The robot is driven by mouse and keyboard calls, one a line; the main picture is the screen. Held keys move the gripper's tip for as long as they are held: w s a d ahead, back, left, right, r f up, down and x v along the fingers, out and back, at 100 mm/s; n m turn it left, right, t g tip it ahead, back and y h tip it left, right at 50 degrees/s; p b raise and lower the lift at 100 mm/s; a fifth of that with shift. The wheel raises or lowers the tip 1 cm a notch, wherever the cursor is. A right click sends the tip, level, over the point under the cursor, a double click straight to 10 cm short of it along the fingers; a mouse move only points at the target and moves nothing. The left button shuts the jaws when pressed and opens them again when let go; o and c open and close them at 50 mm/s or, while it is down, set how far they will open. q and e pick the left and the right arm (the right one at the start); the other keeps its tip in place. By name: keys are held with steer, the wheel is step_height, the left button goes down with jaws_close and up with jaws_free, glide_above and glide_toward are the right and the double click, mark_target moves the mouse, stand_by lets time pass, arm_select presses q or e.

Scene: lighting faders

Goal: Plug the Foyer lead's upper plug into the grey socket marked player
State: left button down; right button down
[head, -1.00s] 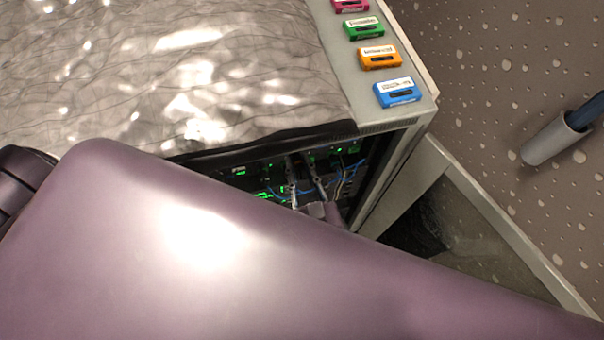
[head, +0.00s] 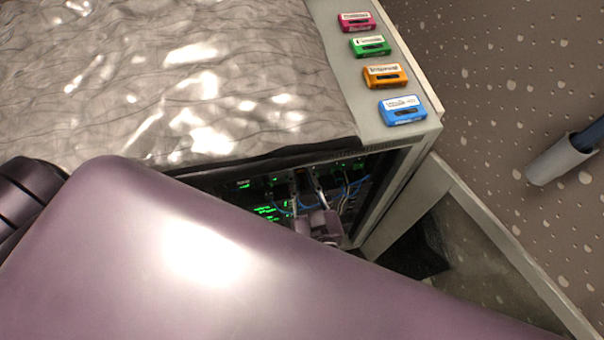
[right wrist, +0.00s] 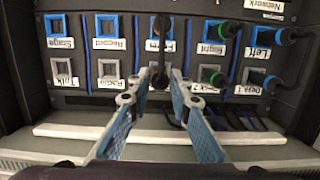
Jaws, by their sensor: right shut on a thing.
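The socket panel (right wrist: 112,78) fills the right wrist view, with two rows of labelled sockets. My right gripper (right wrist: 162,76) is at the middle column, its fingertips closed on a dark plug (right wrist: 161,81) in front of the lower row. The fingers hide the socket and label behind it, so I cannot read "player" or tell whether the plug is seated. In the head view my right gripper (head: 311,187) reaches into the rack opening. My left gripper is not in view.
Green-ringed plugs (right wrist: 230,29) occupy sockets to the right. Sockets marked Stage (right wrist: 57,25) and Radio (right wrist: 109,68) are empty at left. A pale ledge (right wrist: 75,131) runs below the panel. Coloured cassettes (head: 403,110) lie on the rack top beside a crinkled grey cover (head: 130,60).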

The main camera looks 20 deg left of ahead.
steer(key=shift+p, duration=0.55)
stand_by(0.9)
steer(key=shift+w+a+r, duration=0.15)
steer(key=shift+w+a, duration=0.45)
steer(key=shift+w, duration=0.3)
stand_by(1.2)
steer(key=c, duration=1.7)
jaws_free()
steer(key=shift+w+a, duration=0.1)
steer(key=shift+a, duration=0.05)
steer(key=v, duration=1.2)
